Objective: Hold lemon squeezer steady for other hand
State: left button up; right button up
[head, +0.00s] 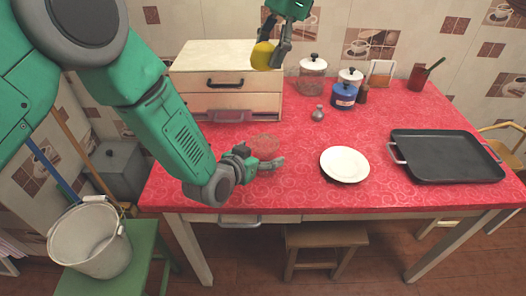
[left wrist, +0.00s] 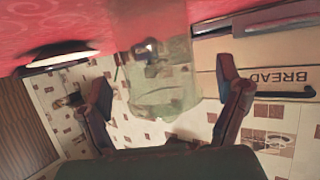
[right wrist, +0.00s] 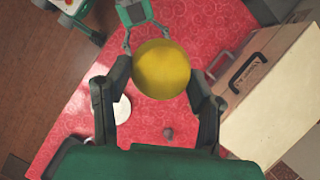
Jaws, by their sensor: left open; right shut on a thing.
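The lemon squeezer (head: 263,144) looks like a see-through glass piece on the red counter near its front left part; it also shows pale green in the left wrist view (left wrist: 160,85). My left gripper (head: 264,160) is open, low over the counter at the squeezer's near side. In the left wrist view the squeezer shows between its spread fingers, with gaps on both sides.
A wooden bread box (head: 226,102) stands behind the squeezer. A white plate (head: 345,164) lies to the right, with a black tray (head: 446,155) farther right. A small shaker (head: 318,113) and several canisters stand at the back. The front edge is close to my left gripper.

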pick_arm(q)
jog(key=shift+x, duration=0.95)
jog(key=c, duration=1.5)
pick_arm(e)
jog(key=f+m+t, duration=0.1)
jog(key=f+m, duration=0.2)
jog(key=f, duration=0.1)
jog(key=f+m+t, duration=0.1)
jog(key=f+m, duration=0.2)
jog(key=f, duration=0.2)
jog(key=f+m+t, duration=0.1)
jog(key=f+m, duration=0.1)
jog(key=f, duration=0.2)
jog(key=shift+s+f+m, duration=0.25)
jog(key=shift+s+m, duration=0.1)
jog(key=shift+m, duration=0.05)
jog(key=shift+f, duration=1.1)
